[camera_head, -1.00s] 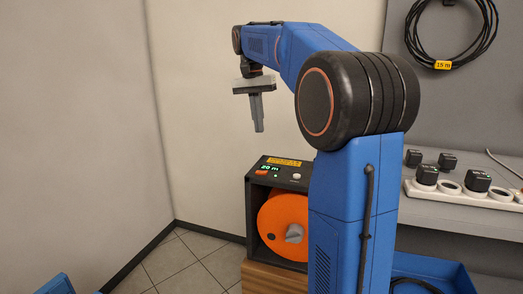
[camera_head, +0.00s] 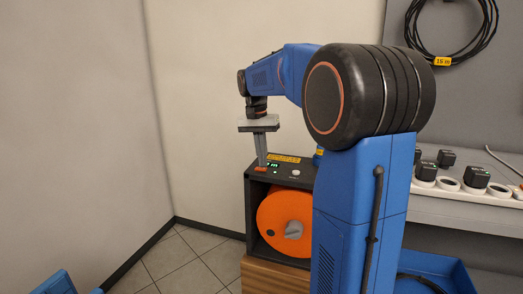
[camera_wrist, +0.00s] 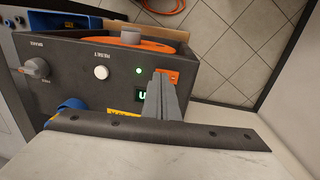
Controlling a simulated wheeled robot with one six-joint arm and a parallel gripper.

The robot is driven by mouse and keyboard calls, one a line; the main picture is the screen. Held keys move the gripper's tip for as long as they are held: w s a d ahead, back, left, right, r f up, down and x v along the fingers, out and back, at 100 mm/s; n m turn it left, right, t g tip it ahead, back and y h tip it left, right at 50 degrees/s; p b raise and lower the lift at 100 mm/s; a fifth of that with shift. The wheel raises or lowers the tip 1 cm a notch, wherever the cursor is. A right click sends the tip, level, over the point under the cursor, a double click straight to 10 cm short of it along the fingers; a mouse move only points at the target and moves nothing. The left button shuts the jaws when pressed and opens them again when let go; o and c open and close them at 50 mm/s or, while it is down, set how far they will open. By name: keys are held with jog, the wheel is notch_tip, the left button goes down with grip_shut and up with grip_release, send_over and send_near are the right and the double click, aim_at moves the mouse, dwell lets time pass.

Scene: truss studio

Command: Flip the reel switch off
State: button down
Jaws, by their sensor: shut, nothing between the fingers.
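The reel switch (camera_head: 260,169) is a small orange-red rocker on the top panel of the dark reel box (camera_head: 250,205). In the wrist view the switch (camera_wrist: 173,77) shows partly behind my fingertips. My gripper (camera_head: 262,164) is shut and empty, pointing down, with its tips at or just above the switch; I cannot tell whether they touch. In the wrist view the gripper (camera_wrist: 163,74) overlaps the switch's near side. A small green light (camera_wrist: 138,71) beside it is lit. The green display (camera_wrist: 145,95) is partly hidden by the fingers. I cannot tell which way the rocker is tilted.
A white button (camera_wrist: 101,72) and a grey knob (camera_wrist: 37,68) sit on the same panel. The orange reel drum (camera_head: 285,220) is inside the box, which stands on a wooden base (camera_head: 270,275). A bench with a power strip and black plugs (camera_head: 474,177) is at right.

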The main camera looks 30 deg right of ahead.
aim_at(256, 168)
jog(key=shift+f, duration=0.2)
jog(key=shift+s+d+f, duration=0.1)
jog(key=shift+s+f, duration=0.15)
jog(key=shift+f, duration=0.15)
dwell(0.3)
jog(key=shift+w+a, duration=0.55)
jog(key=shift+w, duration=0.1)
notch_tip(256, 168, up, 14)
jog(key=w, duration=0.1)
jog(key=shift+a+r, duration=0.25)
jog(key=shift+a, duration=0.15)
dwell(0.6)
